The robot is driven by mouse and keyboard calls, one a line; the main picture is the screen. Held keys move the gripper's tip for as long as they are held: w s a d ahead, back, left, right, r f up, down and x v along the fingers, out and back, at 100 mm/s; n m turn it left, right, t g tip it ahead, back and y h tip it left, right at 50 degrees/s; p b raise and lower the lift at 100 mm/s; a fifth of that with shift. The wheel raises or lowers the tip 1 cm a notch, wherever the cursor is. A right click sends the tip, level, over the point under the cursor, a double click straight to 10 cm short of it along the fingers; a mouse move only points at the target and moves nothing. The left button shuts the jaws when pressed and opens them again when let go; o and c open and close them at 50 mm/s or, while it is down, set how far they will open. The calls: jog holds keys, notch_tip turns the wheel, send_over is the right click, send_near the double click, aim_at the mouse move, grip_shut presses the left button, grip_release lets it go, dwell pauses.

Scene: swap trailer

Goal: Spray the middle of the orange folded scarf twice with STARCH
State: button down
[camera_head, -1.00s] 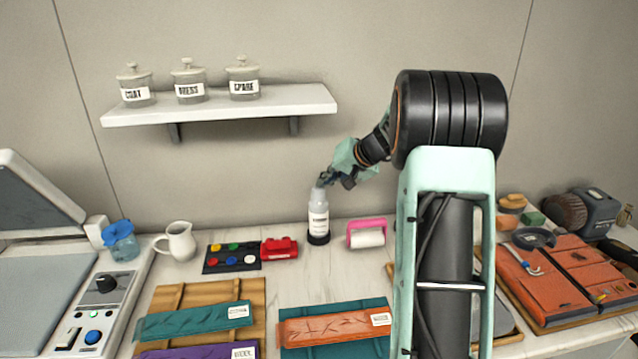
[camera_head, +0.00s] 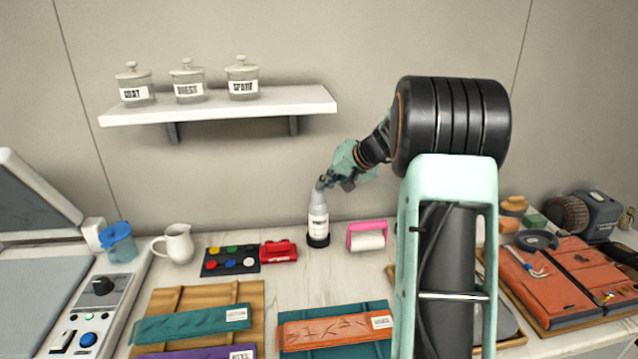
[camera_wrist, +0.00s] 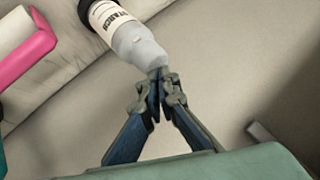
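The STARCH bottle (camera_head: 318,215) is white with a grey top and a dark base, and it stands upright on the counter by the wall. In the wrist view its label reads STARCH (camera_wrist: 112,24). My gripper (camera_wrist: 160,76) has its fingertips drawn together on the bottle's narrow top; it also shows in the head view (camera_head: 325,181). The orange folded scarf (camera_head: 335,331) lies on a teal board (camera_head: 300,350) at the front of the counter, with a white tag at its right end. My arm stands to the right of the scarf.
A pink-handled roller (camera_head: 367,236) stands right of the bottle, and a red object (camera_head: 279,251) lies to its left. A teal folded scarf (camera_head: 190,324) lies on a wooden board (camera_head: 180,298). A shelf (camera_head: 220,106) with labelled jars hangs above. Counter between bottle and scarf is clear.

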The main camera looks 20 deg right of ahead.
jog(key=shift+s+a+f, duration=0.25)
jog(key=shift+a+f, duration=0.2)
jog(key=shift+f, duration=0.35)
jog(key=shift+w+r+p, duration=0.15)
jog(key=shift+r+p, duration=0.55)
jog(key=shift+r, duration=0.6)
jog(key=shift+w+r+p, duration=0.15)
jog(key=shift+r+p, duration=0.5)
jog(key=shift+r, duration=0.65)
jog(key=shift+d+r, duration=0.1)
jog(key=shift+r, duration=0.35)
jog(key=shift+d, duration=0.1)
jog(key=shift+d+r, duration=0.1)
jog(key=shift+r, duration=0.1)
